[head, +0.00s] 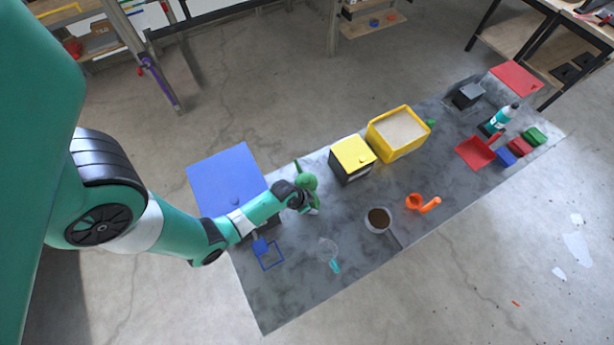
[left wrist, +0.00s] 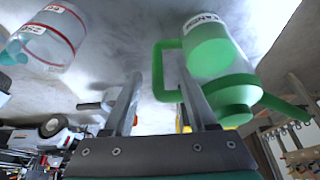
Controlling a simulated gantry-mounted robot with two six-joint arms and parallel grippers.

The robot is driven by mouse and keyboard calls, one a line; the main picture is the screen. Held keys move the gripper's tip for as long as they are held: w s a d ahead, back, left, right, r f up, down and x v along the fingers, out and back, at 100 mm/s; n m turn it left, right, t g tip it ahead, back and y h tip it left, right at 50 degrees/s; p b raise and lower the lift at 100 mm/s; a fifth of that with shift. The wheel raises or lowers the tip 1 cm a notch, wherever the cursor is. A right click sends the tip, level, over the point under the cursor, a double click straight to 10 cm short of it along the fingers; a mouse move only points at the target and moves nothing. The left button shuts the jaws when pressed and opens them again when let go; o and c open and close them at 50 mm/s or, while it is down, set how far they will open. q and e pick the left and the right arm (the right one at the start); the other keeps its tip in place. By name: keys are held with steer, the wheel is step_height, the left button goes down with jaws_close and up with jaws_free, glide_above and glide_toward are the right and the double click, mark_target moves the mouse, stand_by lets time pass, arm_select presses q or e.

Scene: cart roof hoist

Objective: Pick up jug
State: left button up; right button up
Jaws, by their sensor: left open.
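The jug (head: 307,181) is green and stands on the grey table near its back edge, partly hidden by my left gripper (head: 304,204). In the left wrist view the jug (left wrist: 212,65) has a translucent body, a label, green ends and a green loop handle. My left gripper (left wrist: 159,78) is open, its fingers spread. The handle lines up with the gap between the fingertips; I cannot tell whether they touch it. My right gripper is not in view.
A blue box (head: 222,178) is left of the jug, and a yellow-topped box (head: 353,157) is right of it. A clear cup (head: 327,249), a dark-filled pan (head: 378,219) and an orange item (head: 414,201) stand in front.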

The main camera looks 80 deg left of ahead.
mark_target(316, 207)
arm_select(q)
steer(key=b+x, duration=0.1)
steer(key=x, duration=0.3)
steer(key=b+x, duration=0.1)
steer(key=x, duration=0.1)
steer(key=shift+w+d+r+b, duration=0.15)
steer(key=shift+w+d+b, duration=0.05)
steer(key=shift+w+b, duration=0.1)
steer(key=shift+w+a+f, duration=0.1)
steer(key=shift+f, duration=0.2)
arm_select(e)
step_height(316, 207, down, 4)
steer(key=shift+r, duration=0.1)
arm_select(q)
steer(key=shift+c, duration=0.3)
jaws_close()
steer(key=shift+r, duration=0.1)
